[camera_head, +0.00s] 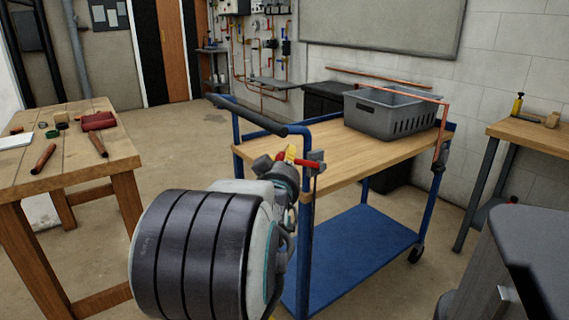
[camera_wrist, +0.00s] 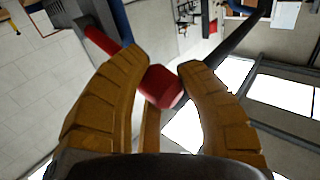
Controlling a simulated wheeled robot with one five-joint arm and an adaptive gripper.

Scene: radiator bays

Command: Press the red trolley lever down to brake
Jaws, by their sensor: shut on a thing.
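The blue trolley (camera_head: 330,230) has a wooden top (camera_head: 345,155), and its red lever (camera_head: 308,164) sits by the near corner post, below the dark push handle. The lever looks roughly level in the head view. My gripper (camera_head: 289,154) is at the lever, its yellow fingers partly hidden by my own wrist. In the wrist view, the red lever (camera_wrist: 162,88) runs between the two yellow fingers of my gripper (camera_wrist: 164,64), with its thick end between them. The gripper is shut on the lever. The lever's pivot is hard to make out.
A grey crate (camera_head: 390,112) and a copper pipe (camera_head: 405,92) are on the trolley top. A wooden bench (camera_head: 70,170) with tools stands left, and another small bench (camera_head: 535,135) stands right. A dark grey cabinet (camera_head: 515,250) is at the near right. Floor is open between left bench and trolley.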

